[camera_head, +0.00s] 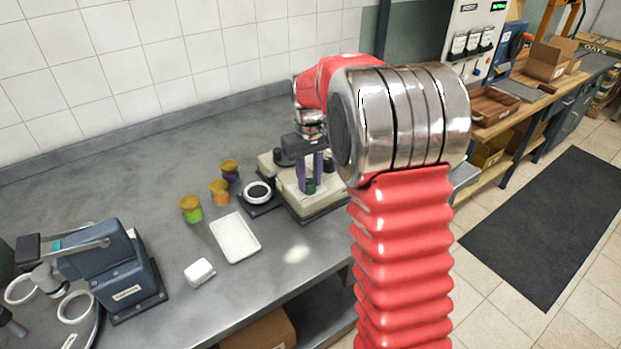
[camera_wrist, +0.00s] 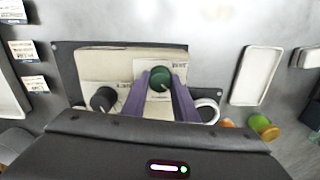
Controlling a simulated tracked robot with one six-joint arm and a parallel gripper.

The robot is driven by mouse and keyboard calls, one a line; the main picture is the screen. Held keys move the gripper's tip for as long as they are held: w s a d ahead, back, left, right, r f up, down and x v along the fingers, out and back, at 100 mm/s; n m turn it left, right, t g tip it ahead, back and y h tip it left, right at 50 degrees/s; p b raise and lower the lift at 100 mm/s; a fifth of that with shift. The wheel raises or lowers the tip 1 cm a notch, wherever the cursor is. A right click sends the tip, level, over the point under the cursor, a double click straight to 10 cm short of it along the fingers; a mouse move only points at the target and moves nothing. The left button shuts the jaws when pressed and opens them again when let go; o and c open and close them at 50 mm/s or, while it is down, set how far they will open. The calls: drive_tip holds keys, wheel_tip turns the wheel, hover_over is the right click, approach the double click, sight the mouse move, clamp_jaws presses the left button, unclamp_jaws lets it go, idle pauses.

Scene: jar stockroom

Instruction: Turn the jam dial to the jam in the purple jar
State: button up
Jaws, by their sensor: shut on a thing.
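A cream machine (camera_head: 276,165) on a dark base stands on the grey bench; its printed labels are too small to read. It carries a round green dial (camera_wrist: 160,78) and a black knob (camera_wrist: 103,99). My gripper (camera_head: 310,175) points down with its purple fingers (camera_wrist: 161,88) shut on either side of the green dial. Which jam the dial points to cannot be read.
A dark plate with a white ring (camera_head: 258,192) sits beside the machine. A white tray (camera_head: 235,238) and a small white block (camera_head: 199,272) lie in front of the jars. A blue machine (camera_head: 115,270) stands at the left. The bench behind the jars is clear.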

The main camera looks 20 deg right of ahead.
sight(309, 181)
drive_tip(key=o, duration=0.7)
drive_tip(key=shift+w+r, duration=0.1)
drive_tip(key=shift+w, duration=0.05)
drive_tip(key=o, duration=0.4)
drive_tip(key=shift+c, duration=0.2)
wheel_tip(309, 181, up, 14)
drive_tip(key=shift+f, duration=0.2)
